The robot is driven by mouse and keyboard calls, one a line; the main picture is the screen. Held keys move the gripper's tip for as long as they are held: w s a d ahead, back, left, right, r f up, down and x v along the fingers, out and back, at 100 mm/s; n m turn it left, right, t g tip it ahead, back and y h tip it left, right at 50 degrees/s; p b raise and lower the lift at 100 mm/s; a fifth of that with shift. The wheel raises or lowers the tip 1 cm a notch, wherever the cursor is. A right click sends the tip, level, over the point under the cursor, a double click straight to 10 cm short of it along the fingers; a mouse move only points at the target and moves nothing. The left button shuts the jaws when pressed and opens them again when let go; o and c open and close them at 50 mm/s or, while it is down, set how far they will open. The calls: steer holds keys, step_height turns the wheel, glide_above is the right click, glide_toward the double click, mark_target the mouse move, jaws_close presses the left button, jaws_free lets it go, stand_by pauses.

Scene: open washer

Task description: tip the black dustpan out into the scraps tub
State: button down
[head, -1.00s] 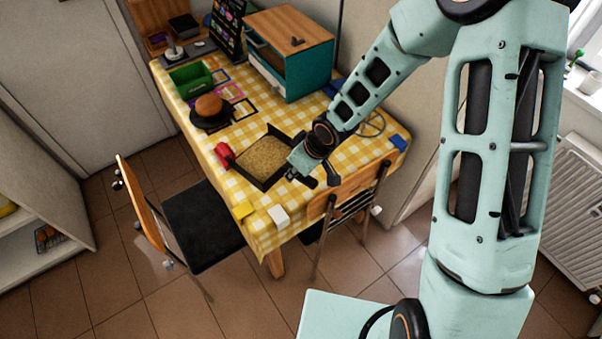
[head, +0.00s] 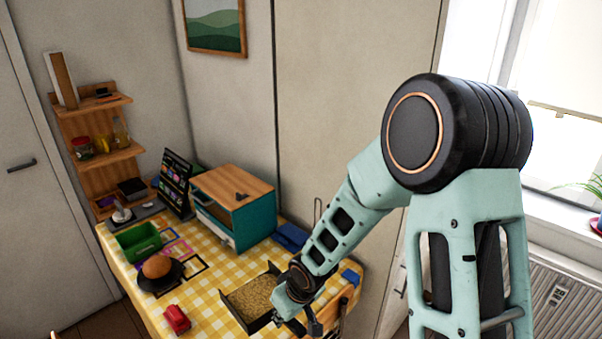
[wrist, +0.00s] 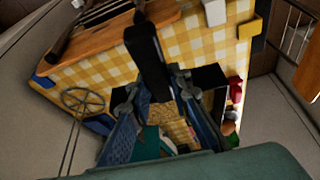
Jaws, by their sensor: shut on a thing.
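The black dustpan (head: 232,311) is a shallow square pan full of tan grains. It is over the near right part of the table and looks close to level. My gripper (head: 293,314) is at its right side, shut on it; the arm and wrist hide the exact grip. In the wrist view, dark pan parts (wrist: 212,78) and tan grains show around and between the fingers. An open green tub (head: 138,242) stands at the back left of the table; it looks like the scraps tub, though I see no label. My gripper is well to the right of it.
A burger on a dark plate (head: 157,268) and a red toy car (head: 176,319) lie between pan and tub. A teal cabinet (head: 236,206) and dark display rack (head: 176,182) stand behind. A wooden chair is at the near edge. A wheel-shaped trivet (wrist: 82,101) shows in the wrist view.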

steer(key=d+r+m+h, duration=0.1)
steer(key=d+r+m, duration=0.1)
steer(key=d, duration=0.4)
steer(key=d+r+m+t, duration=0.1)
steer(key=d+r+m, duration=0.1)
steer(key=d, duration=0.4)
steer(key=d+r+m+h, duration=0.1)
steer(key=d+r+m, duration=0.1)
steer(key=d+m, duration=0.2)
steer(key=shift+s+d+r+h, duration=0.15)
steer(key=shift+d+r+h, duration=0.2)
steer(key=shift+d, duration=0.7)
